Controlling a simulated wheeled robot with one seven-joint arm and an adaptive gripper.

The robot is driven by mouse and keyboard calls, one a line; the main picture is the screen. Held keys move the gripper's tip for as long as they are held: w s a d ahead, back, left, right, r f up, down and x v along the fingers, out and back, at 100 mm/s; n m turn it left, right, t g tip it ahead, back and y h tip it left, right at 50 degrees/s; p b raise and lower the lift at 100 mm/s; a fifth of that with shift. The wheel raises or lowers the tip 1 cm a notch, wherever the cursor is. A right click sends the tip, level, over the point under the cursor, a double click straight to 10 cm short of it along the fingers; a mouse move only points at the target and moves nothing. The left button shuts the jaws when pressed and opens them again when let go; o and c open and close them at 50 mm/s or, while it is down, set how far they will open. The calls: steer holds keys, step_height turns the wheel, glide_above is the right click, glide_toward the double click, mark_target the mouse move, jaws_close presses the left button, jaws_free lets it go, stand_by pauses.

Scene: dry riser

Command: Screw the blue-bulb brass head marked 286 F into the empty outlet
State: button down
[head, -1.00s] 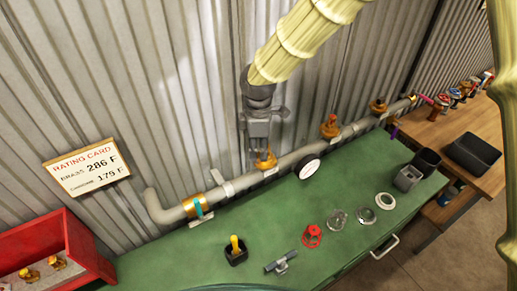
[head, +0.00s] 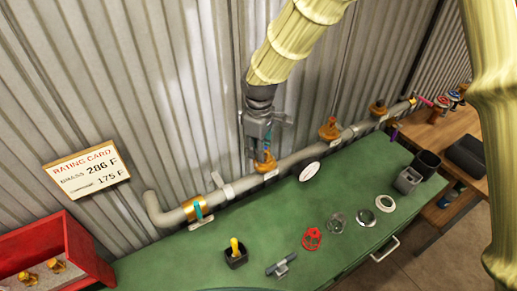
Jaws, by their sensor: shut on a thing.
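My gripper (head: 264,147) points down over the pipe (head: 238,187) and is shut on a brass head. A small blue spot shows between its fingers, and the head's marking cannot be read. The head is at a brass outlet fitting (head: 265,166) on the pipe; how far it sits in the thread is hidden by my fingers. Two other brass fittings stand further right on the pipe, one at the middle (head: 330,129) and one further back (head: 378,107). The rating card (head: 87,169) on the wall reads BRASS 286 F.
A red crate (head: 88,245) with brass heads stands at the lower left. A wooden bench (head: 430,130) is at the right.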

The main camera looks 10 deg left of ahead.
steer(key=shift+s+d+f, duration=0.15)
steer(key=shift+s+f, duration=0.05)
steer(key=m, duration=0.4)
steer(key=shift+w+d+f+m, duration=0.1)
steer(key=shift+w+m, duration=0.3)
steer(key=shift+m, duration=0.3)
steer(key=shift+r, duration=0.35)
steer(key=shift+w, duration=0.15)
